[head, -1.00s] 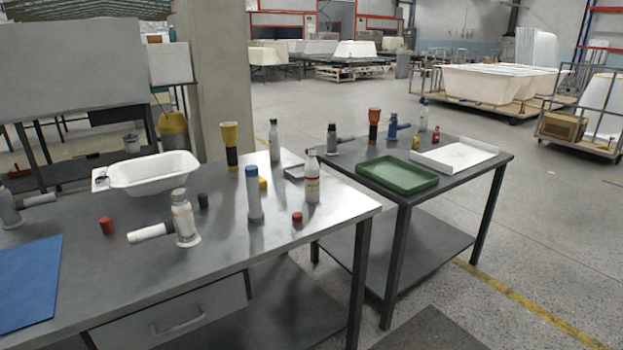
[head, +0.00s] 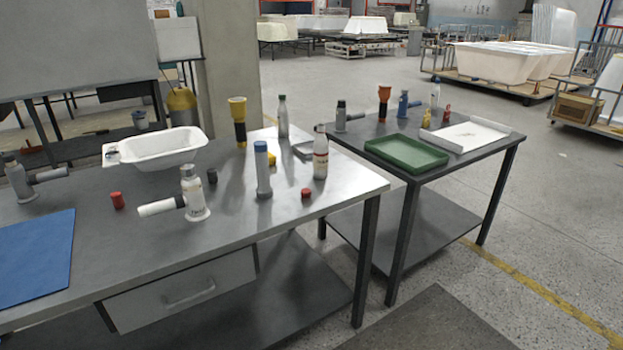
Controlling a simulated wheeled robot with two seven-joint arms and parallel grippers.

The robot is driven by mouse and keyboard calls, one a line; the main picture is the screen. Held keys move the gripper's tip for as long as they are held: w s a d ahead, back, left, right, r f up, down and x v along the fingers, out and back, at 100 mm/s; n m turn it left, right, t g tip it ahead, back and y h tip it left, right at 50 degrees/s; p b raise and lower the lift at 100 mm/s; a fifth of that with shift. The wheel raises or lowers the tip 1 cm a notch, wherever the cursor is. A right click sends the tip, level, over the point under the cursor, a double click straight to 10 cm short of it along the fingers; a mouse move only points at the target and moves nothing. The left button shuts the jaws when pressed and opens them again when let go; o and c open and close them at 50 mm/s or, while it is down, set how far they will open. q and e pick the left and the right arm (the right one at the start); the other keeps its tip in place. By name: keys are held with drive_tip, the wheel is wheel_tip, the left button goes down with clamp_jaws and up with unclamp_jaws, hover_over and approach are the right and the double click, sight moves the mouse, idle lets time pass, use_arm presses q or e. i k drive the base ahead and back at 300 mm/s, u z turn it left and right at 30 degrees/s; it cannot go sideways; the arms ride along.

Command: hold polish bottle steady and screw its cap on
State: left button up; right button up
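A white bottle with a red label (head: 320,160) stands upright near the right end of the near workbench. A small red cap-like piece (head: 306,193) lies on the bench just in front of it, apart from it. A second red piece (head: 117,201) stands further left, and a small dark one (head: 212,176) is near the middle. A grey bottle (head: 283,118) stands upright at the back edge. No labels are readable, so I cannot tell for certain which bottle holds polish or which cap fits it. Neither of my grippers is in view.
The near bench (head: 290,215) also holds a white basin (head: 160,150), a blue mat (head: 35,258), a blue-topped cylinder (head: 263,172), a yellow-and-black torch-like tool (head: 239,120) and grey fittings. A second table behind right holds a green tray (head: 405,153). Open floor lies at the right.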

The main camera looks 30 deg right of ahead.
sight(321, 145)
drive_tip(key=z, duration=2.5)
drive_tip(key=i, duration=1.9)
drive_tip(key=u, duration=3.1)
drive_tip(key=i, duration=0.1)
drive_tip(key=z, duration=0.05)
